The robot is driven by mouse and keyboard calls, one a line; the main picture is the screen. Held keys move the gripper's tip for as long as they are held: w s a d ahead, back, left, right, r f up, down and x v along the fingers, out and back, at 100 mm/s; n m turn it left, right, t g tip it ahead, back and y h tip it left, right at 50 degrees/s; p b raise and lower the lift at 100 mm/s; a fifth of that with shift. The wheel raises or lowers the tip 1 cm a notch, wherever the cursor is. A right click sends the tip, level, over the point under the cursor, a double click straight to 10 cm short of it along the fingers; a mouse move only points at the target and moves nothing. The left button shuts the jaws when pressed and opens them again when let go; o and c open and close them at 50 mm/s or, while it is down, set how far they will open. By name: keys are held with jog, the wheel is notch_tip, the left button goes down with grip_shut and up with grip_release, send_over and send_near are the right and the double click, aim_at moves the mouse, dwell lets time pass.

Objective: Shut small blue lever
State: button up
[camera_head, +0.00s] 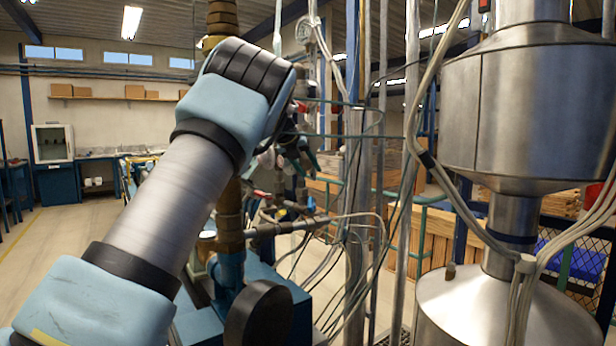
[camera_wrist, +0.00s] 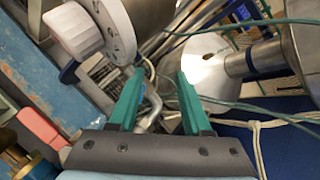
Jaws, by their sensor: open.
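A small blue part (camera_head: 303,207) shows on the thin pipework in the head view, right of the brass fitting; it looks like the small blue lever, but it is too small to tell its angle. My gripper (camera_wrist: 161,75) is open in the wrist view, with its two green fingers apart and nothing held between them.
A red handle (camera_head: 262,194) sits left of the blue part. Loose cables and a vertical metal pipe (camera_head: 357,225) crowd the right side. A large steel vessel (camera_head: 530,110) stands at far right. In the wrist view, a white round device (camera_wrist: 75,30) is close to the left finger.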

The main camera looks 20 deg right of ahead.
aim_at(311, 201)
jog(key=shift+o, duration=0.2)
jog(key=shift+o, duration=2.2)
jog(key=shift+s+n+p, duration=0.15)
jog(key=shift+n+p, duration=0.25)
jog(key=shift+n, duration=0.3)
jog(key=o, duration=0.3)
jog(key=n, duration=0.1)
jog(key=n+y+p, duration=0.1)
jog(key=n, duration=0.1)
jog(key=shift+s+f+n+g+y+p, duration=0.15)
jog(key=shift+s+n+g+y+p, duration=0.1)
jog(key=shift+n+g+y+p, duration=0.1)
jog(key=shift+o, duration=0.2)
jog(key=shift+s+f+n+y+p, duration=0.15)
jog(key=shift+n+y+p, duration=0.15)
jog(key=shift+n, duration=0.65)
jog(key=f+n+y+p, duration=0.1)
jog(key=f+n+p, duration=0.1)
jog(key=f+n, duration=0.1)
jog(key=f+n+y+p, duration=0.1)
jog(key=f+n+p, duration=0.1)
jog(key=f+n, duration=0.1)
jog(key=w+d+f+n+y+p, duration=0.1)
jog(key=f+n+p, duration=0.2)
jog(key=f+n, duration=0.1)
jog(key=shift+w+n+y, duration=0.1)
jog(key=shift+n+y, duration=0.15)
jog(key=shift+n, duration=0.35)
